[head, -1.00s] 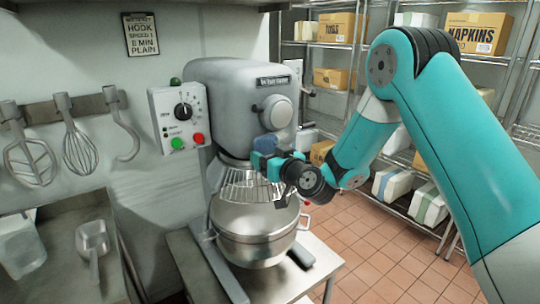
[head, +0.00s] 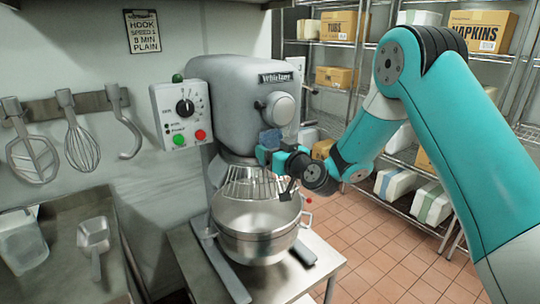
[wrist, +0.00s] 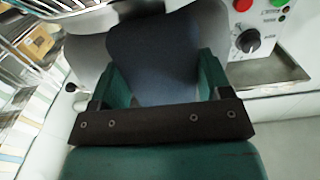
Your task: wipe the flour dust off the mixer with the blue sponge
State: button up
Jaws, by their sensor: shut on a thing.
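The grey stand mixer (head: 235,98) stands on a metal table, its steel bowl (head: 257,222) and wire guard (head: 250,184) below the head. My gripper (head: 268,150) is at the lower front of the mixer head, below the round hub. It is shut on the blue sponge (head: 270,138), which lies against or very near the mixer; I cannot tell if it touches. In the wrist view the sponge (wrist: 152,68) sits between the two teal fingers and hides much of the grey body behind it. I cannot make out flour dust on the mixer.
The control box (head: 182,115) with a dial and red and green buttons sits left of the mixer head. Hanging tools (head: 80,146) and a counter with a scoop (head: 94,237) are at left. Wire shelves with boxes (head: 480,32) stand behind my arm. Tiled floor (head: 385,250) is open at right.

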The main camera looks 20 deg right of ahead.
jog(key=shift+w+d+r+b, duration=0.1)
jog(key=shift+w+d+b, duration=0.15)
jog(key=shift+d+b, duration=0.35)
jog(key=shift+w+d+b, duration=0.25)
jog(key=shift+d+b, duration=0.1)
jog(key=shift+d, duration=0.45)
jog(key=shift+w+d+b, duration=0.25)
jog(key=shift+d+b, duration=0.5)
jog(key=shift+b, duration=0.8)
jog(key=shift+s+a, duration=0.25)
jog(key=shift+a, duration=0.35)
jog(key=shift+s+a, duration=0.3)
jog(key=shift+a, duration=0.35)
jog(key=shift+s+a, duration=0.25)
jog(key=shift+a, duration=0.35)
jog(key=shift+s+a+p, duration=0.2)
jog(key=shift+a+p, duration=0.65)
jog(key=shift+a, duration=0.15)
jog(key=shift+w+d+f+b, duration=0.2)
jog(key=shift+d+b, duration=0.15)
jog(key=shift+b, duration=0.25)
jog(key=shift+w+d+r+b, duration=0.1)
jog(key=shift+w+d+b, duration=0.1)
jog(key=shift+d+b, duration=0.55)
jog(key=shift+w+d+b, duration=0.2)
jog(key=shift+d+b, duration=0.5)
jog(key=shift+b, duration=0.05)
jog(key=shift+w+d, duration=0.1)
jog(key=shift+d, duration=0.25)
